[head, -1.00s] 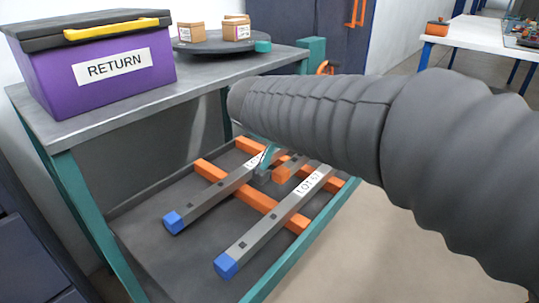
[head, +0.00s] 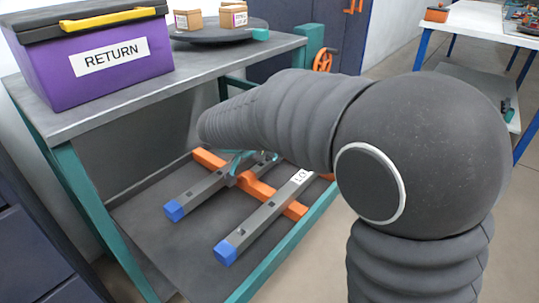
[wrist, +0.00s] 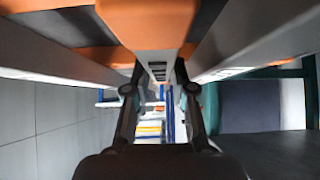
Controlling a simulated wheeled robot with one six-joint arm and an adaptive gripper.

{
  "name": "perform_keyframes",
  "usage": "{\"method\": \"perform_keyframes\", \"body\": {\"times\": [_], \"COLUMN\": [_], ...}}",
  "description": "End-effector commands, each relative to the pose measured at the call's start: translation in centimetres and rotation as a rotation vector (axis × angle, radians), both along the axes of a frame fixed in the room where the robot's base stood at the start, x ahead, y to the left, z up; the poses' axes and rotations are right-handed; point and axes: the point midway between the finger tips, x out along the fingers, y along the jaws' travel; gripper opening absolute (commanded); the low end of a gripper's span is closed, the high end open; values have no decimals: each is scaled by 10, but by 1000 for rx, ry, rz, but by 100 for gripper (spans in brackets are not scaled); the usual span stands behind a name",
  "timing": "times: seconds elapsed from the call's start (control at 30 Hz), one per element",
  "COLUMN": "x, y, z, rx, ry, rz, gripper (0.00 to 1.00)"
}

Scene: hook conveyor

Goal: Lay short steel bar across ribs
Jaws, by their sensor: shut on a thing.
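My gripper (wrist: 158,88) is shut on a narrow grey piece (wrist: 158,68), which I take for the short steel bar, between its fingers in the wrist view. In the head view my arm covers most of the gripper (head: 248,160), and the held bar is hard to make out. The gripper is low over the lower shelf, near the far part of two long grey bars with blue ends. An orange rib (head: 290,207) runs under these bars; an orange surface (wrist: 150,22) is close in the wrist view. I cannot tell whether the held bar touches a rib.
The worktop (head: 205,75) above carries a purple RETURN box (head: 95,70) and a dark turntable (head: 220,35) with small cartons. A teal post stands left.

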Motion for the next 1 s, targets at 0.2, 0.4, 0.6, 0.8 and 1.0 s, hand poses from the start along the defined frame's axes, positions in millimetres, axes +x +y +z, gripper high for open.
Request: {"method": "perform_keyframes", "body": {"times": [0.2,0.4,0.6,0.8,1.0], "x": [0,0,0,0,-12], "y": [0,0,0,0,11], "z": [-2,-6,-4,-2,13], "rx": [0,1,0,0,3], "ry": [-2,-2,-1,-1,-5], "rz": [1,1,1,1,4], "gripper": [0,0,35,35,35]}}
